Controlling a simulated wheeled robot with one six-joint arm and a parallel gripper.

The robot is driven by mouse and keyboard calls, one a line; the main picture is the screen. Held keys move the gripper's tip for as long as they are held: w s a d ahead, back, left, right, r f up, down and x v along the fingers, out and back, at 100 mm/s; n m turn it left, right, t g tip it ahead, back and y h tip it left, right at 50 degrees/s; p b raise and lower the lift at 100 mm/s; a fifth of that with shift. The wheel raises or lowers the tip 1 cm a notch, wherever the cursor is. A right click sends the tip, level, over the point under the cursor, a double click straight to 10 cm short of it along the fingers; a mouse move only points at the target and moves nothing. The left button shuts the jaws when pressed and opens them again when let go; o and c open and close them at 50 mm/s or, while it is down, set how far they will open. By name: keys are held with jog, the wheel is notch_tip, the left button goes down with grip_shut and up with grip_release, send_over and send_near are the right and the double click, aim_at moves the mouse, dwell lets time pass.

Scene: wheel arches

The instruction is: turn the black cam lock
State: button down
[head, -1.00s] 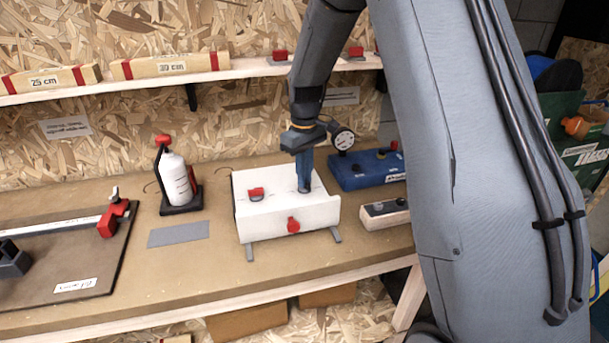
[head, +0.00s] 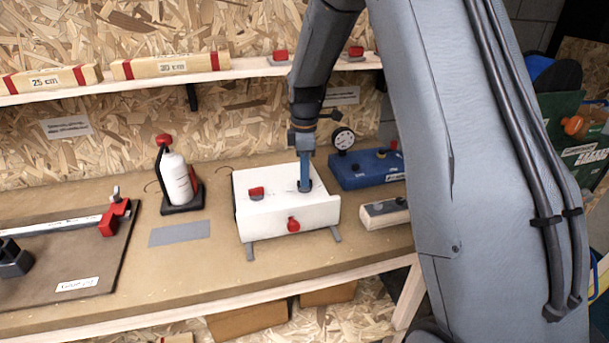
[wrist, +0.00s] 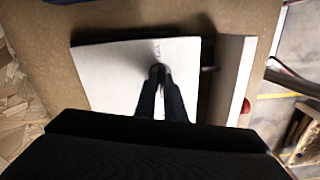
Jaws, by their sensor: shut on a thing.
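A white box (head: 262,218) stands on the workbench. It has a red cam lock (head: 256,193) on the left of its top and a red knob (head: 293,225) on its front face. My gripper (head: 305,187) points straight down at the right part of the top. It is shut on the black cam lock there, which is mostly hidden by the fingers; a small dark part (head: 304,188) shows at their tips. In the wrist view the fingers (wrist: 160,75) meet at the dark lock on the white top.
A white bottle (head: 176,181) in a dark stand is left of the box, with a grey plate (head: 179,233) in front of it. A blue block (head: 366,170) with a dial gauge and a wooden block (head: 385,214) are at the right. A shelf (head: 240,70) runs above.

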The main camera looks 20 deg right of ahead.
jog(key=shift+n, duration=0.6)
jog(key=c, duration=1.8)
grip_release()
jog(key=shift+c, duration=0.2)
jog(key=shift+r+b, duration=1.1)
jog(key=shift+r, duration=2.85)
jog(key=s+f+m, duration=0.1)
jog(key=s+m, duration=0.2)
jog(key=s, duration=0.1)
jog(key=s+m+t, duration=0.1)
jog(key=s+m, duration=0.2)
jog(key=s, duration=0.1)
jog(key=s+f+m, duration=0.1)
jog(key=s+m, duration=0.2)
jog(key=s, duration=0.1)
jog(key=shift+s+f+t, duration=0.3)
jog(key=s+f+m, duration=0.4)
jog(key=s+m, duration=0.3)
jog(key=s, duration=0.5)
jog(key=shift+s+m, duration=0.3)
jog(key=shift+s, duration=0.05)
